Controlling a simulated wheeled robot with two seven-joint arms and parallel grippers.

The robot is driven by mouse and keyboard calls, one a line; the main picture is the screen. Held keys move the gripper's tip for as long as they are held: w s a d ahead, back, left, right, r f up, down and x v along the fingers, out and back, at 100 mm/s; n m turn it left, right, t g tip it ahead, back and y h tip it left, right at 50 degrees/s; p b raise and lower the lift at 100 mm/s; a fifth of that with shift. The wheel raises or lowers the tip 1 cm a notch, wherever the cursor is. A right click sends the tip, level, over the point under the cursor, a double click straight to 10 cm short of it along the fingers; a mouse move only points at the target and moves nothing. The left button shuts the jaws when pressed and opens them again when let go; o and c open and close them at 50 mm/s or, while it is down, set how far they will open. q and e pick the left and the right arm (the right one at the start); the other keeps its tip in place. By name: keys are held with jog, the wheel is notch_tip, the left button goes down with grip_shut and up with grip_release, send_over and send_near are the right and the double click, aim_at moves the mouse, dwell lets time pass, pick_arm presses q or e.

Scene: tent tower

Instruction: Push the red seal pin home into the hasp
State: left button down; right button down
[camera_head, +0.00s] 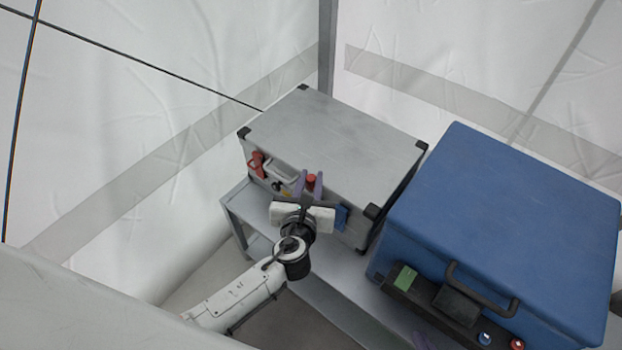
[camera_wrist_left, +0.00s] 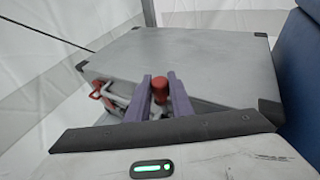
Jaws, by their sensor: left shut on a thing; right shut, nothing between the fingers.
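The red seal pin (camera_head: 311,180) has a round red head. My left gripper (camera_head: 308,188) is shut on it, with purple fingers on either side, at the front of the grey case (camera_head: 335,130). In the left wrist view the pin (camera_wrist_left: 160,88) stands upright between the fingers (camera_wrist_left: 160,97), its head at their tips. The pin's lower part and the hasp around it are hidden by my gripper, so I cannot tell how deep the pin sits.
The case stands on a grey bench (camera_head: 247,208). A red latch (camera_head: 256,164) and a pale handle (camera_head: 282,170) are on its front, left of my gripper. A blue box (camera_head: 510,215) with a black handle stands close on the right. White tent walls close in behind.

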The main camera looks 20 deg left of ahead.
pick_arm(q)
jog(key=shift+f+b, duration=0.7)
jog(key=shift+f, duration=0.2)
pick_arm(e)
jog(key=shift+f, duration=0.7)
pick_arm(q)
jog(key=c, duration=1.5)
grip_release()
jog(key=shift+s+f, duration=0.1)
pick_arm(e)
jog(key=shift+r, duration=0.1)
